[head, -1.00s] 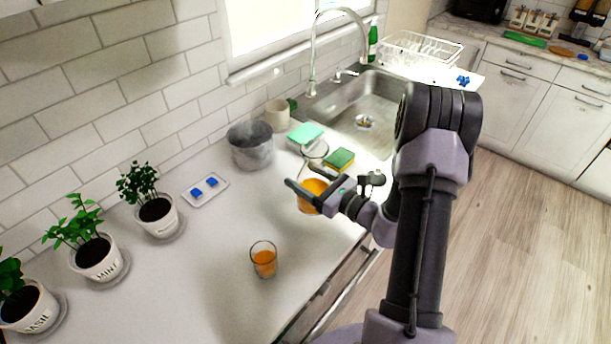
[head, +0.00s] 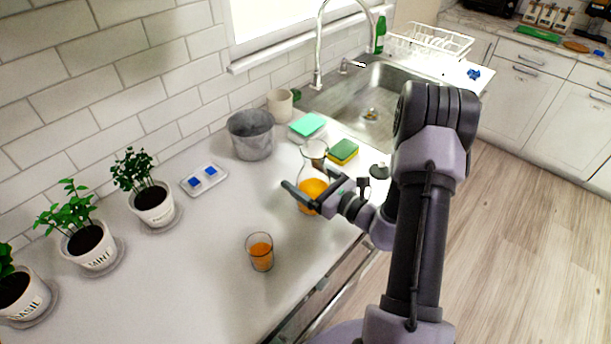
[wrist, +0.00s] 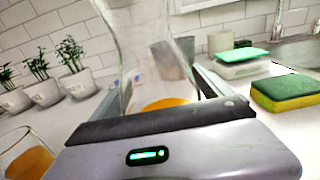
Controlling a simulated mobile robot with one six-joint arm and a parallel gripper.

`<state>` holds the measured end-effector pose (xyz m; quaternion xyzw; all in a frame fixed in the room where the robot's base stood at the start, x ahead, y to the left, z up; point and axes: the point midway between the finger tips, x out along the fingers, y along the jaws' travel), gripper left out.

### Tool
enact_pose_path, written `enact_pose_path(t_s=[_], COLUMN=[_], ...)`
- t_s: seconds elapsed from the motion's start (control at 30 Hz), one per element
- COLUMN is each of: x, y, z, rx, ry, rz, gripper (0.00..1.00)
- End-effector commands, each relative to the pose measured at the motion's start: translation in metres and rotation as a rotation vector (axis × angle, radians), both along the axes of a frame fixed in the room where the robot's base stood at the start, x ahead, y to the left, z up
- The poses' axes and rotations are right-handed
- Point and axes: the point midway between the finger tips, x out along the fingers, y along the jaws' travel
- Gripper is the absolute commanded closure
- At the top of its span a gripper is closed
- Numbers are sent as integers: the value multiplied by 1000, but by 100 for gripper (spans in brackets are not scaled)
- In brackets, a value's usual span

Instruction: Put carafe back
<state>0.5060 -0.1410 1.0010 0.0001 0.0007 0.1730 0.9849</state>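The carafe (head: 312,195) is a clear glass vessel with orange juice in its lower part, upright at the counter's front edge near the sink. My gripper (head: 314,193) has its fingers on either side of the carafe's body and appears shut on it. In the wrist view the carafe (wrist: 150,60) rises between the fingers, its lower part hidden by the gripper body. I cannot tell whether its base touches the counter.
A glass of juice (head: 260,252) stands left of the carafe. A grey pot (head: 251,137), a teal sponge (head: 308,124) and a green-yellow sponge (head: 343,151) are behind it. Potted herbs (head: 92,248) line the wall. The sink (head: 365,100) is beyond. The middle counter is clear.

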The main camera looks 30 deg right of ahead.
Motion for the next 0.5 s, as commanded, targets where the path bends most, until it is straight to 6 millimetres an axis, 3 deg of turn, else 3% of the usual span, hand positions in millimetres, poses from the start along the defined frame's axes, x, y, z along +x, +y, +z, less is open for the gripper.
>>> enact_pose_path(t_s=[0.17, 0.5], x=[-1, -75], y=[0, -29], z=[6, 4], rx=[0, 2], ry=[0, 2], rz=[-1, -7], gripper=[10, 10])
